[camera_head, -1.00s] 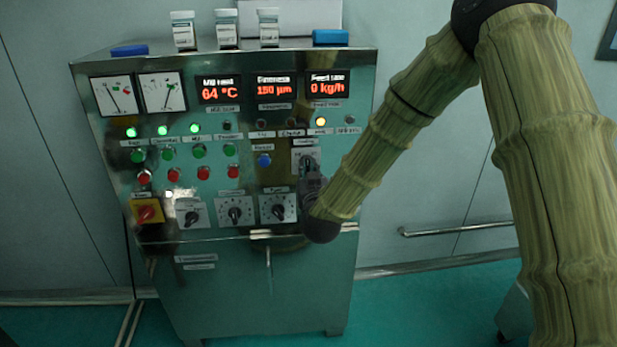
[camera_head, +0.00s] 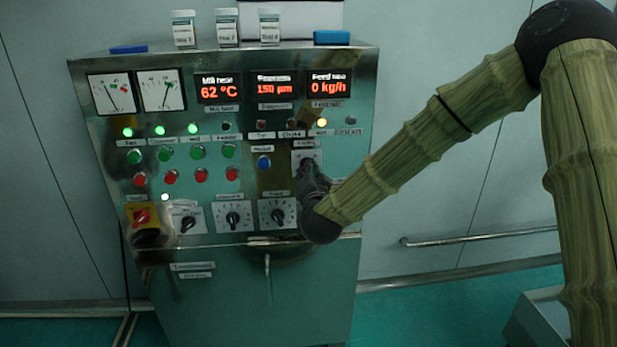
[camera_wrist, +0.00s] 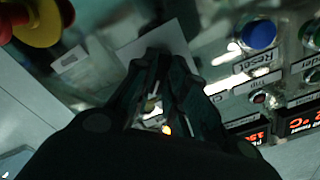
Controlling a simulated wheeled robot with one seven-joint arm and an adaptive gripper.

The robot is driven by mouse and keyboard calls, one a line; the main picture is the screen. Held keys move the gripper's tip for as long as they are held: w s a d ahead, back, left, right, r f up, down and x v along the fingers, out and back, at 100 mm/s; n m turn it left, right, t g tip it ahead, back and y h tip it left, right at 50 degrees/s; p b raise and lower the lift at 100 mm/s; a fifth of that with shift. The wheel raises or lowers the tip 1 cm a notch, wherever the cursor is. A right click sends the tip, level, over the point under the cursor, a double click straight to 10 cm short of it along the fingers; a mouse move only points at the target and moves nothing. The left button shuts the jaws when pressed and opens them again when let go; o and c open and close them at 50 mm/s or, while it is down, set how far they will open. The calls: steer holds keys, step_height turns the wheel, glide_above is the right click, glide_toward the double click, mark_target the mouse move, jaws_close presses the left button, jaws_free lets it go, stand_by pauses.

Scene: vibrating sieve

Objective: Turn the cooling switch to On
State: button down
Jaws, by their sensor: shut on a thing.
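The cooling switch sits on a white plate (camera_head: 306,156) at the right side of the control panel, under a small label. My gripper (camera_head: 310,172) is at this plate and hides most of the switch knob from the head camera. In the wrist view my gripper (camera_wrist: 165,68) has its dark fingers close together over the white plate (camera_wrist: 160,42). The fingers are shut on the cooling switch, whose knob is mostly hidden between them. I cannot tell which position the switch points to.
A blue Reset button (camera_head: 263,162) is just left of the switch plate. Rotary knobs (camera_head: 277,213) sit below left, and a red-and-yellow switch (camera_head: 141,215) further left. Displays (camera_head: 328,85) are above. Jars (camera_head: 228,28) stand on the cabinet top. A wall rail (camera_head: 480,237) runs at right.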

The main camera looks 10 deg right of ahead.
stand_by(0.4)
steer(key=c, duration=1.4)
jaws_free()
steer(key=shift+c, duration=0.2)
steer(key=shift+s, duration=0.1)
steer(key=s, duration=1.1)
steer(key=shift+s+a, duration=0.3)
steer(key=shift+s, duration=0.1)
